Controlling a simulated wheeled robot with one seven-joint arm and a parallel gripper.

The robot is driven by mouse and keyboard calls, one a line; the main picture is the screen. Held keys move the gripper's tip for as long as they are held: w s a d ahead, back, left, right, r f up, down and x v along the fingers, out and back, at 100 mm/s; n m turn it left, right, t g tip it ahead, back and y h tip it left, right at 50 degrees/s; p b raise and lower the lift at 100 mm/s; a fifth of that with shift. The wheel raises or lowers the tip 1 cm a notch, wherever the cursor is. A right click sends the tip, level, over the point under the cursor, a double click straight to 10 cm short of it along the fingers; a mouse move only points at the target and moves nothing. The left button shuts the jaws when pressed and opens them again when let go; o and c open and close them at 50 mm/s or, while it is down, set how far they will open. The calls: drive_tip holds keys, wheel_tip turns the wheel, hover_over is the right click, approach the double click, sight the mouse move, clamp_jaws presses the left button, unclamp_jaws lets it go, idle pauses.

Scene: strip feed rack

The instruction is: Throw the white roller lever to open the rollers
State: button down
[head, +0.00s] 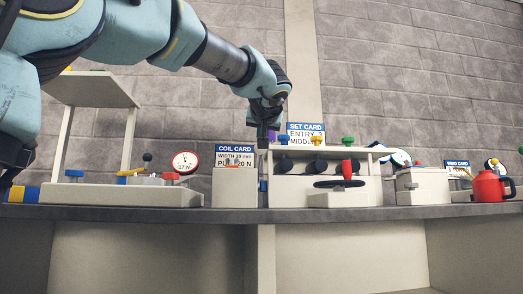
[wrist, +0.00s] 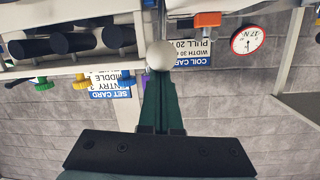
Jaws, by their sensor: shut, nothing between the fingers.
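In the wrist view, which shows the scene upside down, a white ball knob (wrist: 160,55) sits right at the tips of my gripper (wrist: 160,78); I take it for the end of the white roller lever. The dark fingers are together with nothing between them. I cannot tell whether they touch the knob. In the head view my gripper (head: 264,142) points down between the coil card and the roller housing (head: 376,187). The knob cannot be made out there. Black rollers (head: 319,166) show in the housing, and also in the wrist view (wrist: 118,37).
Blue, yellow and green knobs (head: 347,141) top the housing; a red-handled wheel (head: 347,168) is in front. The coil card (head: 235,156) and a dial gauge (head: 185,162) are left. A red can (head: 489,187) stands right on the bench (head: 400,213).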

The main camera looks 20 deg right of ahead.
drive_tip(key=shift+s+a+f+b, duration=0.1)
drive_tip(key=shift+s+f+b, duration=0.35)
drive_tip(key=shift+b, duration=0.3)
drive_tip(key=shift+f, duration=0.1)
